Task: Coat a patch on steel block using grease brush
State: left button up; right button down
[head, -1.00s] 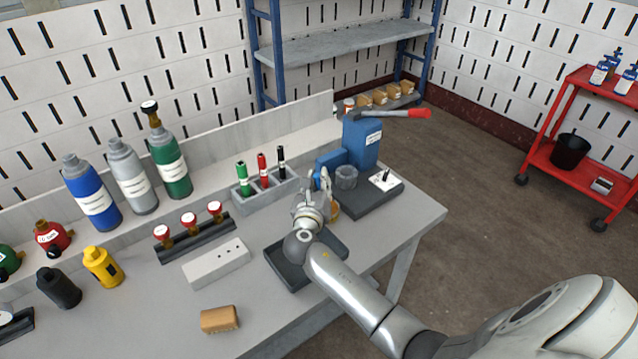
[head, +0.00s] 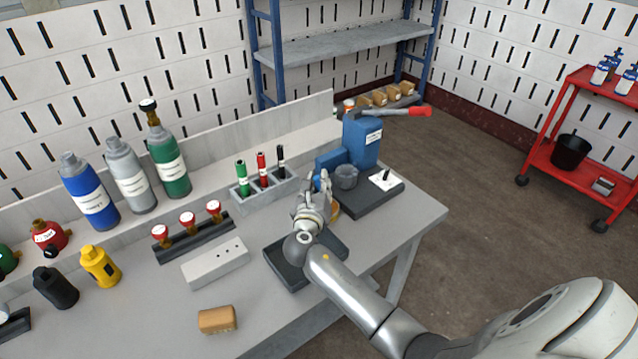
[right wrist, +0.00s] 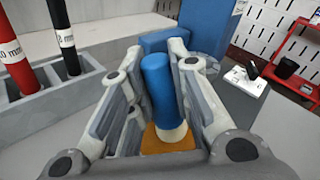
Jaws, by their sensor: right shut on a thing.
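My right gripper (head: 318,184) is over the right part of the workbench. In the right wrist view, the gripper (right wrist: 158,58) is shut on the grease brush, whose blue handle (right wrist: 160,85) stands between the fingers. A pale collar (right wrist: 172,135) shows below the handle, above an orange-brown thing (right wrist: 160,144); I cannot tell whether they touch. The brush tip is hidden. A light grey block with small holes (head: 214,263), possibly the steel block, lies left of the gripper. My left gripper is not in view.
A dark tray (head: 290,280) lies below my right arm. A blue machine with a red-tipped lever (head: 362,142) stands behind the gripper, beside a dark plate (head: 372,202). A marker rack (head: 262,198) and a tan block (head: 217,320) are to the left. Bare bench shows around the tan block.

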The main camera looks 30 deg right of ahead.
jog(key=shift+f+b, duration=0.35)
jog(key=shift+f, duration=0.3)
dwell(0.9)
notch_tip(320, 180, up, 7)
jog(key=p, duration=0.8)
jog(key=shift+r, duration=0.1)
dwell(0.4)
dwell(0.3)
